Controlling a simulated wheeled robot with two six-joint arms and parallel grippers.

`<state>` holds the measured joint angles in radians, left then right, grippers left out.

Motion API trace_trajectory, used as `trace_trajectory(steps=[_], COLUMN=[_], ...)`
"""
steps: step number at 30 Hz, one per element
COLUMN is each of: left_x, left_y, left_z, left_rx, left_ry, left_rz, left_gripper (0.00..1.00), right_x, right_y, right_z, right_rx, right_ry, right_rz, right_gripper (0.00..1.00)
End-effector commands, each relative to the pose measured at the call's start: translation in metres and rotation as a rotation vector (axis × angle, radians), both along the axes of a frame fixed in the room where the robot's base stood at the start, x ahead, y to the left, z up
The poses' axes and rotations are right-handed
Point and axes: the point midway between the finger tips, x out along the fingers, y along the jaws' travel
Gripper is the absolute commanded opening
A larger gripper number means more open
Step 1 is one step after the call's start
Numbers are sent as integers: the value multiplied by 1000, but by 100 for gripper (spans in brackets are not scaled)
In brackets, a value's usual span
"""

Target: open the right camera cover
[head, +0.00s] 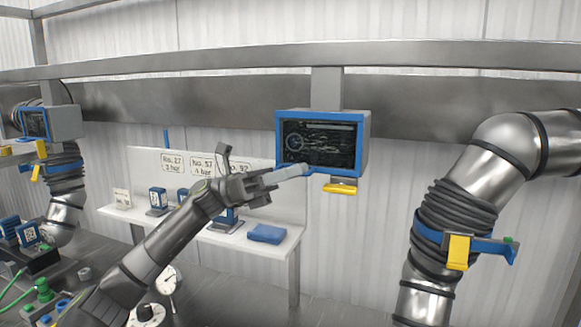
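A grey box with a blue-framed dark front (322,140) hangs from the overhead rail in the middle of the head view. A yellow tab (341,188) sticks out below it. It is the right one of two such boxes; I cannot tell for sure which part is the camera cover. My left gripper (278,182) reaches up from the lower left. A pale blue-grey piece at its tip ends at the frame's lower left corner; whether it touches is unclear. I cannot tell whether the fingers are open or closed on that piece. My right gripper is not in view.
A similar box (50,122) hangs at far left. A white shelf (265,243) with a blue folded item (267,233) and small signs stands behind my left arm. A large metal duct (500,155) with a blue clamp and yellow lever (458,251) fills the right side.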

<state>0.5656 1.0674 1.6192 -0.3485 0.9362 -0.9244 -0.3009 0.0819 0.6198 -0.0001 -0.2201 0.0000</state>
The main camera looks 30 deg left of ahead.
Motion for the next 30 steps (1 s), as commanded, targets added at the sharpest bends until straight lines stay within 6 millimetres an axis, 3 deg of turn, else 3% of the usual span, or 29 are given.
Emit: trace_trajectory(steps=[6,10,30], left_x=[0,0,-6], left_y=[0,0,-1], left_z=[0,0,3], left_rx=[0,0,-18], left_ry=[0,0,92], left_rz=[0,0,0], left_gripper=[16,0,0], right_x=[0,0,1], right_y=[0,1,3], right_z=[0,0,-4], right_rx=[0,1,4], right_ry=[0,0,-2], right_rz=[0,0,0], right_gripper=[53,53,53])
